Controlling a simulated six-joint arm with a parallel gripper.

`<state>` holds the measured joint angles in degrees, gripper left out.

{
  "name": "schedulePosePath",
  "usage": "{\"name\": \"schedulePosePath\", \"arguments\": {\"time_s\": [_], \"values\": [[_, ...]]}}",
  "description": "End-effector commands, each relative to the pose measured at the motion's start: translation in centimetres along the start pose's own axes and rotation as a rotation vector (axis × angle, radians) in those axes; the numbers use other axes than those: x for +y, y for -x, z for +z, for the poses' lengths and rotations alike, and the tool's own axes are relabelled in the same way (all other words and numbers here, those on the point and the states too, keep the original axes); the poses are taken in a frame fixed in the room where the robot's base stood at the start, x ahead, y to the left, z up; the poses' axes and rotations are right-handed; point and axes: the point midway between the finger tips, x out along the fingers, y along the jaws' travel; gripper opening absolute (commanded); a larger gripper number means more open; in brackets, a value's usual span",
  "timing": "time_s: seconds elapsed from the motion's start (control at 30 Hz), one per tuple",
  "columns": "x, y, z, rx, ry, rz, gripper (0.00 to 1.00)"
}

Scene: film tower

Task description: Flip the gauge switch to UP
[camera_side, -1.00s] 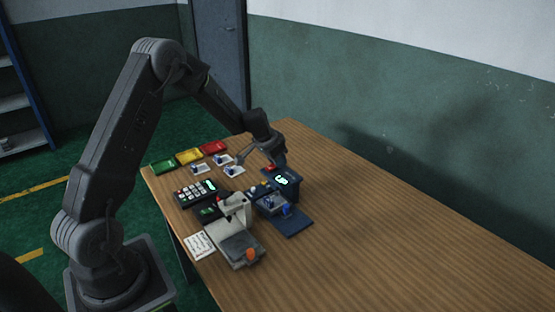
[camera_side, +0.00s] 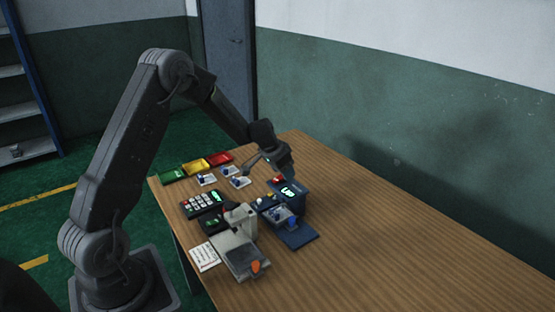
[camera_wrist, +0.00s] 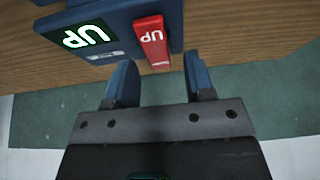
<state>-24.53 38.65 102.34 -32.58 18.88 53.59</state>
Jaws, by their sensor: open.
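The dark blue gauge (camera_side: 291,201) stands among the small devices on the table. Its lit display shows green-white characters. In the wrist view the gauge (camera_wrist: 115,15) is close at the top, and its display (camera_wrist: 83,36) reads UP. The red switch (camera_wrist: 152,40) beside the display is also marked UP. It shows in the side view as a small red spot (camera_side: 277,180). My gripper (camera_side: 287,170) is just above and behind the gauge. In the wrist view my gripper (camera_wrist: 160,75) is open, with its two blue fingers apart and nothing between them; the switch's end lies just ahead of the gap.
Green (camera_side: 173,176), yellow (camera_side: 195,167) and red (camera_side: 220,159) trays lie at the back left. White cards with blue parts (camera_side: 239,182), a keypad (camera_side: 201,203), a beige device (camera_side: 240,240) and a paper (camera_side: 205,257) crowd the left side. The table's right side is clear.

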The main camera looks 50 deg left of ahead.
Motion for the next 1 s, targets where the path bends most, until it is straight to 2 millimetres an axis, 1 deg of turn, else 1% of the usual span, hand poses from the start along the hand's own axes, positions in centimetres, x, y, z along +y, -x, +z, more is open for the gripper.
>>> {"name": "schedulePosePath", "arguments": {"time_s": [0.17, 0.4, 0.5, 0.6, 0.7, 0.8, 1.0], "values": [[-0.1, 3.2, -0.1, 0.005, -0.001, -0.003, 0.49], [-0.1, 8.6, -0.1, 0.005, -0.001, -0.003, 0.49], [-0.1, 10.4, 0.0, 0.004, 0.0, -0.003, 0.49], [-0.1, 11.8, 0.0, 0.003, -0.001, -0.003, 0.49], [0.0, 12.7, 0.0, 0.001, -0.001, -0.001, 0.49], [0.0, 13.1, 0.0, 0.001, -0.001, -0.001, 0.49], [0.0, 13.2, 0.0, 0.0, -0.001, -0.001, 0.49]]}}
